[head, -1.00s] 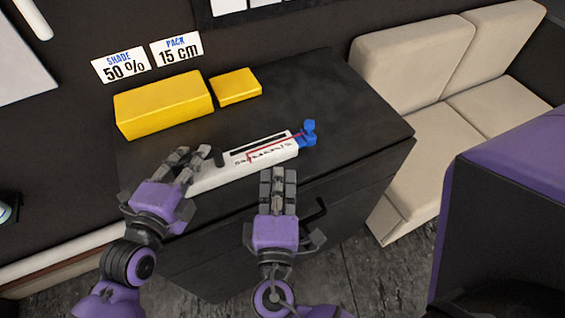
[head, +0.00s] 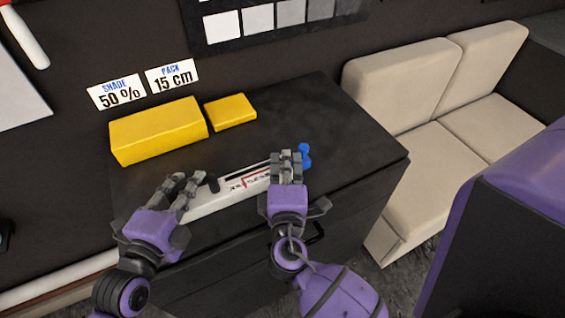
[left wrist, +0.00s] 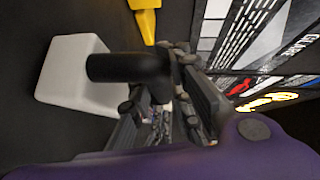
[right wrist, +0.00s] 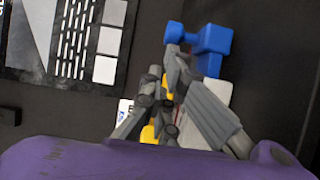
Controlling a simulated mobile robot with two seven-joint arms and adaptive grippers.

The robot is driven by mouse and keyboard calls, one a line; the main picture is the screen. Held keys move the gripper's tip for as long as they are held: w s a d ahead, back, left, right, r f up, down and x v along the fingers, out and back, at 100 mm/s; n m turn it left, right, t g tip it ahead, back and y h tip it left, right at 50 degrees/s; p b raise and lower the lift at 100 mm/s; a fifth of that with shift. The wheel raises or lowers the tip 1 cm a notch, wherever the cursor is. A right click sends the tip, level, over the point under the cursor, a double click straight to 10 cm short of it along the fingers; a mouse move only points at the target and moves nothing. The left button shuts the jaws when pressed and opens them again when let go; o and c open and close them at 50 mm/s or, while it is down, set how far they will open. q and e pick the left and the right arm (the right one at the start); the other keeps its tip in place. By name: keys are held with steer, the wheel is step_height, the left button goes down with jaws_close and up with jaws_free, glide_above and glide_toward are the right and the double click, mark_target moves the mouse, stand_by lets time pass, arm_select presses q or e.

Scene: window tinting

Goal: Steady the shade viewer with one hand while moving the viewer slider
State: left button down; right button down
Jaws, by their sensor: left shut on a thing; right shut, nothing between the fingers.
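The shade viewer is a long white bar (head: 207,201) lying on the dark cabinet top, with a black post (head: 212,183) near its left end. A blue slider piece (head: 304,158) is at its right end, with a red marker along the scale. My left gripper (head: 184,183) is shut at the viewer's left end; the left wrist view shows the black post (left wrist: 128,67) across its fingertips. The exact contact is hidden. My right gripper (head: 288,162) is shut and empty over the viewer's right end. In the right wrist view its fingertips are close beside the blue piece (right wrist: 205,40); contact is unclear.
Two yellow blocks (head: 158,132) and (head: 231,112) lie behind the viewer on the cabinet top (head: 345,150). Signs reading "SHADE 50 %" (head: 117,91) and "PACK 15 cm" (head: 172,75) stand behind them. A beige sofa (head: 430,190) is at the right.

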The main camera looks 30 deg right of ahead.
arm_select(q)
steer(key=shift+r, duration=0.1)
arm_select(e)
steer(key=shift+w+d, duration=0.1)
steer(key=shift+d, duration=0.7)
steer(key=a, duration=0.1)
steer(key=s+a, duration=0.1)
steer(key=a, duration=0.1)
steer(key=s+a, duration=0.1)
steer(key=shift+a+f, duration=0.1)
steer(key=shift+a, duration=0.05)
steer(key=v, duration=0.9)
arm_select(q)
steer(key=c, duration=1.5)
jaws_free()
